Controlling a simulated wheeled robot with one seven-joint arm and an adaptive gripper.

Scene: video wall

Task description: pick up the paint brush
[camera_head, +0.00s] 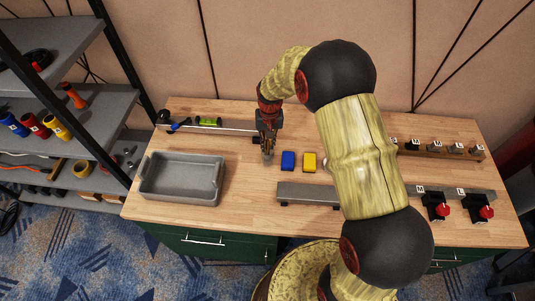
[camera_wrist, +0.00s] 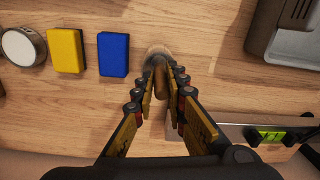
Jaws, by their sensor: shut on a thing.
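My gripper (camera_head: 267,150) points down over the workbench, behind and to the left of the blue block. In the wrist view its fingers (camera_wrist: 160,85) close on a small brown thing with a rounded grey-brown end (camera_wrist: 157,54), which I take to be the paint brush. Most of it is hidden between the fingers, and its full shape does not show. In the head view only a small greyish end (camera_head: 268,159) shows under the fingertips. I cannot tell whether it touches the bench.
A blue block (camera_head: 288,161) and a yellow block (camera_head: 309,162) lie just right of my gripper. A grey tray (camera_head: 150,186) stands at the left. A rail with a green level (camera_head: 208,121) lies behind. A grey bar (camera_head: 305,193) lies in front. Bare wood separates them.

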